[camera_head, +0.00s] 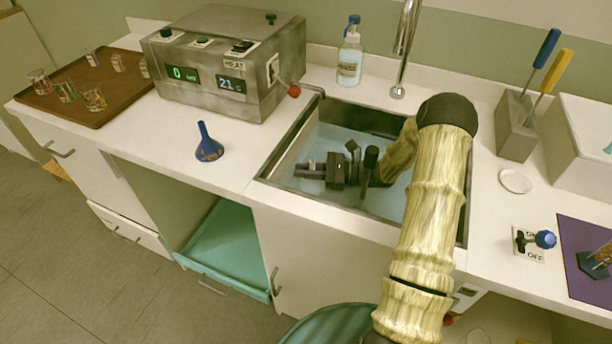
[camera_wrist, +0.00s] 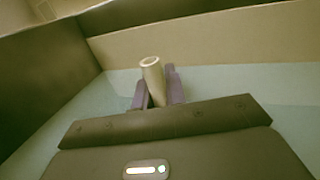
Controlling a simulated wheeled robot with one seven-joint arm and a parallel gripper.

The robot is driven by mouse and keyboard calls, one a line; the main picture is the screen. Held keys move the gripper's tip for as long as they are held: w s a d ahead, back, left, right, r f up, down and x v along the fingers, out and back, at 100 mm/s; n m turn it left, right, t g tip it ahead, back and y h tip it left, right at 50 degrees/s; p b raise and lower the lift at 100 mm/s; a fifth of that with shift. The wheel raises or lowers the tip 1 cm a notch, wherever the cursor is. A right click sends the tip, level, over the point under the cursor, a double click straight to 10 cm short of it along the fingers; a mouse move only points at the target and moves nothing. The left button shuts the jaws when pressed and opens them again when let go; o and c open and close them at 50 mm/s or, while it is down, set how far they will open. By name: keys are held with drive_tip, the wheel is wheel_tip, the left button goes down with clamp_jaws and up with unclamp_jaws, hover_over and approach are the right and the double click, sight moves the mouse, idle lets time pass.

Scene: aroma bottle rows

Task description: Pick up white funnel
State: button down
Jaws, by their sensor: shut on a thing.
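The white funnel shows in the wrist view as a pale, cream tube (camera_wrist: 152,74) with a round open end. It stands slightly tilted between the two fingers of my gripper (camera_wrist: 158,90), which are shut on it. Its wider part is hidden behind the gripper body. In the head view my gripper (camera_head: 311,169) is down inside the sink (camera_head: 283,165), pointing left. Only a small pale bit of the held piece shows there.
A blue funnel (camera_head: 208,146) stands on the counter left of the sink. A grey heater box (camera_head: 225,75) is behind it, and a brown tray (camera_head: 77,85) with glasses is far left. A soap bottle (camera_head: 349,62) and the tap (camera_head: 402,45) stand behind the sink.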

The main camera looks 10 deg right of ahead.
wheel_tip(320, 180, up, 16)
drive_tip(key=p, duration=0.2)
drive_tip(key=shift+f, duration=0.2)
drive_tip(key=shift+r, duration=0.15)
drive_tip(key=shift+r+p, duration=0.95)
drive_tip(key=shift+p, duration=0.25)
